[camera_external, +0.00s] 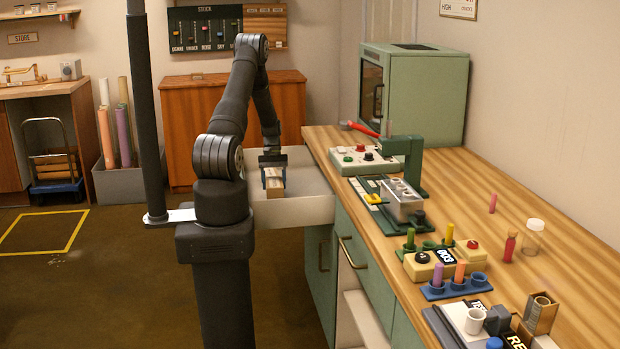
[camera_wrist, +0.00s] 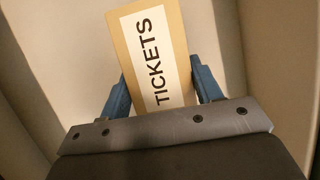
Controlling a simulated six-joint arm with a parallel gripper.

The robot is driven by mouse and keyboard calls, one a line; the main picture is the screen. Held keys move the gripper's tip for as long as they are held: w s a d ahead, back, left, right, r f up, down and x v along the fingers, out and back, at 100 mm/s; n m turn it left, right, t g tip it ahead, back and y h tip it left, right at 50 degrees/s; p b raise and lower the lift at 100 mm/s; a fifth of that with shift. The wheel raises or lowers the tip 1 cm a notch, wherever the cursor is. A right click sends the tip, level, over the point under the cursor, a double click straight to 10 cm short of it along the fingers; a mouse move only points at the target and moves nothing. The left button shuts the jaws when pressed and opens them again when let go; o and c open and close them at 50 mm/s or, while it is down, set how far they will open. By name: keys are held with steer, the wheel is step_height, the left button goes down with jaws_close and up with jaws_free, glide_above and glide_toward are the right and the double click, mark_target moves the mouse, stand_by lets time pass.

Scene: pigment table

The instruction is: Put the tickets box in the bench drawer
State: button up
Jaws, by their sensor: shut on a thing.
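The tickets box (camera_wrist: 153,55) is tan with a white label reading TICKETS. In the wrist view it sits between the two blue fingers of my gripper (camera_wrist: 160,88), which are shut on its sides. In the external view the box (camera_external: 274,190) is small and partly hidden by my gripper (camera_external: 273,177). The bench drawer (camera_external: 305,209) is pulled open, and its pale interior surrounds the box and the gripper. In the wrist view the drawer's pale inside (camera_wrist: 50,60) shows around the box. I cannot tell whether the box touches the drawer floor.
The wooden bench top (camera_external: 560,225) lies to the right, with a green press (camera_external: 408,160) and a control box (camera_external: 362,160) near the drawer. A green oven (camera_external: 415,95) stands at the back. A second drawer front (camera_external: 358,255) below is shut. The floor at left is mostly clear.

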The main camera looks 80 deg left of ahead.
steer(key=shift+f, duration=1.1)
steer(key=shift+f, duration=0.15)
steer(key=o, duration=1.1)
steer(key=shift+c, duration=0.2)
steer(key=v, duration=1.2)
steer(key=shift+r, duration=0.25)
